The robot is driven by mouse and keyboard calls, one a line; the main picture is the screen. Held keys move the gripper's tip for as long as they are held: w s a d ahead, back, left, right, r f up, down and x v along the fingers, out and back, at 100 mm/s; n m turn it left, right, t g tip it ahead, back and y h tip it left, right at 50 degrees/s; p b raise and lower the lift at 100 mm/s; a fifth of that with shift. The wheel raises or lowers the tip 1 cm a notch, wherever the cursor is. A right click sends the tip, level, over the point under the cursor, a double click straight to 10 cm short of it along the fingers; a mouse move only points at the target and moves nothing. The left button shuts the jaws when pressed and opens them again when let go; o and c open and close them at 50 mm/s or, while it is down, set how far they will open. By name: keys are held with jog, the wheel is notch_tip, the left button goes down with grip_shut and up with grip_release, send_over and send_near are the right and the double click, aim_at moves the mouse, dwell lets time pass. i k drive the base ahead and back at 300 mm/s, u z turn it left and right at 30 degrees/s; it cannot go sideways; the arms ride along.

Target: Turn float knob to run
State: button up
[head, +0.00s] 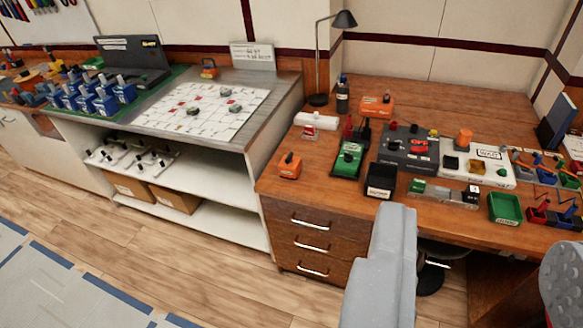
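I cannot tell which control is the float knob, as the labels are too small to read. An orange box with a dark knob on top (289,166) sits near the left front edge of the wooden desk. A second orange box (376,106) stands farther back, and a grey panel with red and yellow parts (409,148) lies in the middle. Knob positions are not readable. My gripper (482,228) shows as two widely spread grey fingers at the lower right. It is open, with nothing visibly held, and appears apart from the controls, in front of the desk.
The wooden desk (465,85) has bare room at the back. A black lamp (318,60), a green device (349,160), a black box (381,180) and a green tray (504,208) stand on it. A bench with a white board (203,109) is left. Wooden floor (190,255) is clear.

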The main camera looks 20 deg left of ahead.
aim_at(289, 159)
jog(key=u, duration=0.55)
jog(key=i, duration=1.9)
jog(key=u, duration=0.6)
